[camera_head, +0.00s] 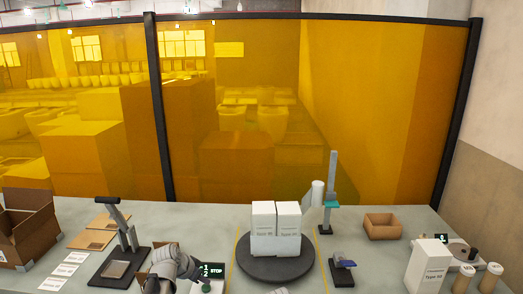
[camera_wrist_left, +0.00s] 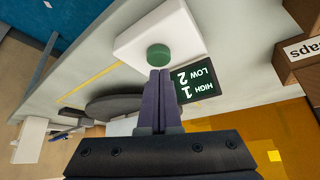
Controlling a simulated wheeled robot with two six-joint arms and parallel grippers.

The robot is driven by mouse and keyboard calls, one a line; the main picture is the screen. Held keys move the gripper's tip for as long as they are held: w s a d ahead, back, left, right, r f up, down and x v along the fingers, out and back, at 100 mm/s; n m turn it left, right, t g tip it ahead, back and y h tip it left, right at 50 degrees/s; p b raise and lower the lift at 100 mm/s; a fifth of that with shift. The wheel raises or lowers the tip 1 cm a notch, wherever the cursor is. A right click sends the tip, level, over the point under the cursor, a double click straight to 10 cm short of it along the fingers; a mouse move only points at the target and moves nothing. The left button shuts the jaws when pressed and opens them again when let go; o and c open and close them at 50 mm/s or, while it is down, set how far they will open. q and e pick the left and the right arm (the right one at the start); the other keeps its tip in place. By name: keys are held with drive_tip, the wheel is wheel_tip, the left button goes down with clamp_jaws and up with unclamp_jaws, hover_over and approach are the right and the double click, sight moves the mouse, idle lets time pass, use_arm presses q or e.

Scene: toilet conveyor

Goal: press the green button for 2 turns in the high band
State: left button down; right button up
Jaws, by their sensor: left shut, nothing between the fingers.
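The green button (camera_wrist_left: 159,55) sits on a white box (camera_wrist_left: 132,44) in the left wrist view. My left gripper (camera_wrist_left: 159,72) is shut and empty, its dark fingertips right at the button's edge in that view; I cannot tell whether they touch it. A dark display (camera_wrist_left: 196,84) beside the box reads 1 HIGH and 2 LOW. In the head view the display (camera_head: 212,271) shows 1, 2 and what looks like STOP. My left gripper (camera_head: 190,281) there partly hides the button area. My right gripper is not in view.
A dark round turntable (camera_head: 252,268) bears white boxes (camera_head: 276,228) at mid table. A scanner stand (camera_head: 124,230) and an open carton (camera_head: 25,225) are on the left. A small brown box (camera_head: 382,226), a white box (camera_head: 428,265) and cups (camera_head: 463,279) are on the right.

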use_arm(q)
drive_tip(key=shift+f, duration=0.2)
drive_tip(key=shift+f+b, duration=0.5)
drive_tip(key=shift+b, duration=0.25)
drive_tip(key=shift+s+a+r+p, duration=0.5)
drive_tip(key=shift+a+r+p, duration=0.05)
drive_tip(key=shift+r+p, duration=0.25)
drive_tip(key=s+a+r+p, duration=0.1)
drive_tip(key=a, duration=0.1)
drive_tip(key=s+a+r+p, duration=0.1)
drive_tip(key=s+r+p, duration=0.1)
drive_tip(key=shift+a+r, duration=0.25)
drive_tip(key=shift+a, duration=0.1)
drive_tip(key=shift+d, duration=0.1)
idle(4.6)
drive_tip(key=s+d+f+n+g+y, duration=0.2)
drive_tip(key=s+d+f+g+y, duration=0.1)
drive_tip(key=s+d, duration=1.4)
drive_tip(key=s+g+y, duration=0.1)
drive_tip(key=s+g, duration=0.1)
drive_tip(key=s, duration=0.1)
drive_tip(key=shift+d+n+g+y, duration=0.3)
drive_tip(key=shift+d, duration=0.05)
